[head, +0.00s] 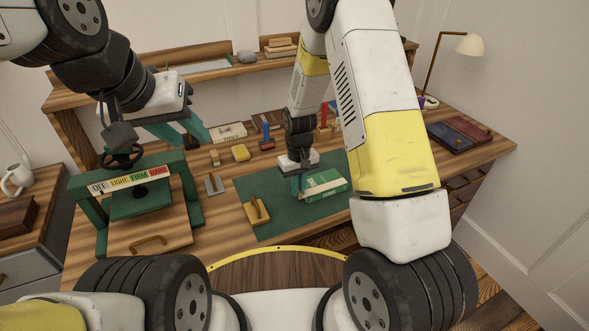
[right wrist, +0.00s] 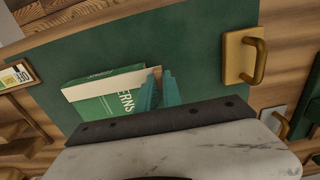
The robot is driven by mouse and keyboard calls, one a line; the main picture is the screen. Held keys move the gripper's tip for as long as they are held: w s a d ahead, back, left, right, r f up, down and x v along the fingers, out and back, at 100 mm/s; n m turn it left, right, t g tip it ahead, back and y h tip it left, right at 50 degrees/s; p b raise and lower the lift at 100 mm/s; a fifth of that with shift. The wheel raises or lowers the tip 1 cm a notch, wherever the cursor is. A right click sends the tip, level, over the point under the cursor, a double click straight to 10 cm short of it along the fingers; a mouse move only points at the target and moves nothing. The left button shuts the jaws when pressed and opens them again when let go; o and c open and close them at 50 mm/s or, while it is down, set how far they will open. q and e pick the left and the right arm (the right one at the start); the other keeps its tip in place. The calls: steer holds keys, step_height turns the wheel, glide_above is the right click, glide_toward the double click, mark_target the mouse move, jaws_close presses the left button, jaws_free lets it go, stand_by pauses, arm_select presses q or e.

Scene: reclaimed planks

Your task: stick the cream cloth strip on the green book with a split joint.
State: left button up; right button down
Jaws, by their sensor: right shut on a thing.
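The green book (head: 322,180) lies on the green mat (head: 285,222); it also shows in the right wrist view (right wrist: 112,102), with white lettering on its cover. The cream cloth strip (right wrist: 105,83) runs along one long edge of the book; whether it touches the book all along cannot be told. My right gripper (right wrist: 160,88) is shut on the strip's end, at the book's corner, and its fingers hide that end. In the head view my right gripper (head: 298,186) is low at the book's left side. My left gripper (head: 200,138) is open and empty, raised above the left back of the bench.
A green press (head: 135,198) with a pressure label stands at left. A wooden block with a handle (head: 257,211) sits on the mat's left edge, and a metal one (head: 214,184) stands beside the mat. A yellow block (head: 240,152) and small tools lie behind. Dark books (head: 460,134) lie at right.

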steer(key=shift+f, duration=0.15)
steer(key=c, duration=1.4)
jaws_free()
steer(key=shift+c, duration=0.2)
step_height(320, 180, up, 8)
steer(key=shift+f, duration=0.1)
steer(key=s+d+r+m+t+y, duration=0.15)
steer(key=s+r, duration=0.25)
steer(key=r, duration=0.6)
steer(key=s+d+r+m+t, duration=0.1)
steer(key=s+d+r+t, duration=0.2)
steer(key=r, duration=0.6)
steer(key=s+d+r+t, duration=0.1)
steer(key=s+d+r, duration=0.1)
steer(key=s+r, duration=0.6)
steer(key=shift+s+d+r+m+t+y, duration=0.2)
steer(key=shift+s+d+m+t+y, duration=0.2)
steer(key=shift+s, duration=2.7)
